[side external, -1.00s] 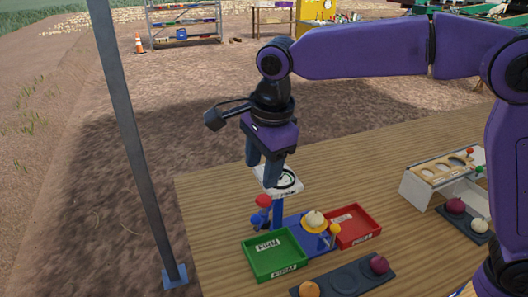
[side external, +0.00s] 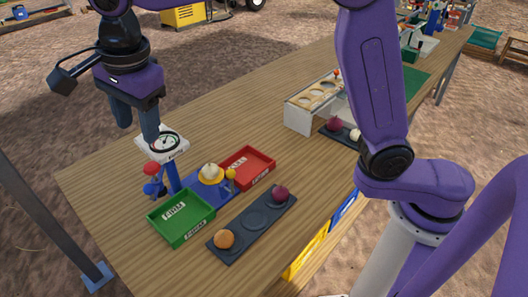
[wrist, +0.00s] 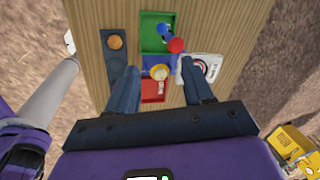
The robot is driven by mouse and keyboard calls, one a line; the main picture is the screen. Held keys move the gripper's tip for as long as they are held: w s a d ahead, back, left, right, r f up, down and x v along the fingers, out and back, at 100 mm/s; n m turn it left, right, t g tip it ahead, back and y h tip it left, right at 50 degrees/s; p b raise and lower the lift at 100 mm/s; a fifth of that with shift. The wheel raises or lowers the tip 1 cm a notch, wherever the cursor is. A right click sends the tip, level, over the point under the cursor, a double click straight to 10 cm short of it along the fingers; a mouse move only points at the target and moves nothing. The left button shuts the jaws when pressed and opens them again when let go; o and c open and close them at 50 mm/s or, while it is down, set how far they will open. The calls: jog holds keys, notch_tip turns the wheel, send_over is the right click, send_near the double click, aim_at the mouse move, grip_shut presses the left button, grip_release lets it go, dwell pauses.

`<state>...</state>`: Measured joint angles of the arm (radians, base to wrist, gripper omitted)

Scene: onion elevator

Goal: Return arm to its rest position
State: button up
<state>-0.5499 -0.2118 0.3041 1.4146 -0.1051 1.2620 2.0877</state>
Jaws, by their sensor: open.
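My gripper (side external: 137,130) is open and empty in the side view, at the left. Its fingers point down, just above or beside the white dial plate (side external: 160,146); the exact gap is hard to tell. In the wrist view, the open fingers (wrist: 158,68) frame a pale onion (wrist: 160,72) from above. That onion (side external: 211,171) sits on a yellow cup of the blue stand (side external: 208,190).
A green tray (side external: 180,222) and a red tray (side external: 249,172) flank the stand. A white rack (side external: 298,118) stands farther back. The table between stand and rack is clear.

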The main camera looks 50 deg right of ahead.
jog(key=s+d+f+n, duration=0.3)
jog(key=s+d+n, duration=0.5)
jog(key=d+n, duration=0.1)
jog(key=s+d+f+n+g, duration=0.1)
jog(key=s+d+f+n, duration=0.3)
jog(key=s+d+n, duration=0.5)
jog(key=s+d+f+n+g, duration=0.1)
jog(key=s+d+f+n, duration=0.3)
jog(key=s+d+n, duration=0.5)
jog(key=shift+s+d+n, duration=0.25)
jog(key=shift+d+n, duration=0.05)
jog(key=shift+d, duration=0.65)
